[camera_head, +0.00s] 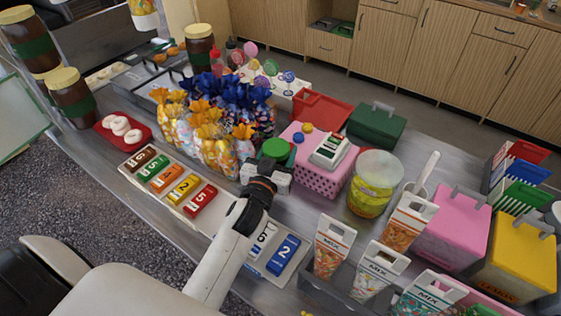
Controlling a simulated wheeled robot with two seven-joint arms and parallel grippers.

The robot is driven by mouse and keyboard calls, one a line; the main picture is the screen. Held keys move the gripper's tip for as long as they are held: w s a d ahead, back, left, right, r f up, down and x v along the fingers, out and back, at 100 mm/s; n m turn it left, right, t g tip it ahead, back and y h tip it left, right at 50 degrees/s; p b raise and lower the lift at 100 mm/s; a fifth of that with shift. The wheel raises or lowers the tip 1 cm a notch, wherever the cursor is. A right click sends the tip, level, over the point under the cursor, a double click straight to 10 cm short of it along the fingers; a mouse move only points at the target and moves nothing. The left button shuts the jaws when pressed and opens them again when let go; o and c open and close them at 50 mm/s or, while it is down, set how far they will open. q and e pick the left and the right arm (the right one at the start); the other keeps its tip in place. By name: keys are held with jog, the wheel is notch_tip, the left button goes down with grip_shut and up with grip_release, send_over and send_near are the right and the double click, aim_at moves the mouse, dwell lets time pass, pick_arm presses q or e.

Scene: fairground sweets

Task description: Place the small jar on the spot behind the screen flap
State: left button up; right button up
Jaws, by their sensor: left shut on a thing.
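My left gripper (266,178) reaches over the counter from the bottom of the head view. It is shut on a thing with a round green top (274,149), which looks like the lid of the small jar. The jar's body is mostly hidden by the gripper and its surroundings. It is between the wrapped sweet bags and the pink basket. I cannot make out a screen flap or a marked spot for certain. A translucent panel (20,112) stands at the far left edge. My right gripper is not in view.
Orange- and blue-topped sweet bags (215,145) crowd left of the gripper. A pink basket (318,180) and a yellow-filled jar (373,190) stand to its right. Numbered blocks (183,189) lie in front. A red tray (124,126) and large brown jars (73,98) are at left.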

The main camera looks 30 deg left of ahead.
pick_arm(q)
notch_tip(320, 180, down, 2)
jog(key=shift+f, duration=0.1)
jog(key=shift+f+b, duration=0.3)
jog(key=shift+f, duration=1.55)
jog(key=shift+f, duration=0.15)
jog(key=o, duration=1.3)
jog(key=shift+c, duration=0.2)
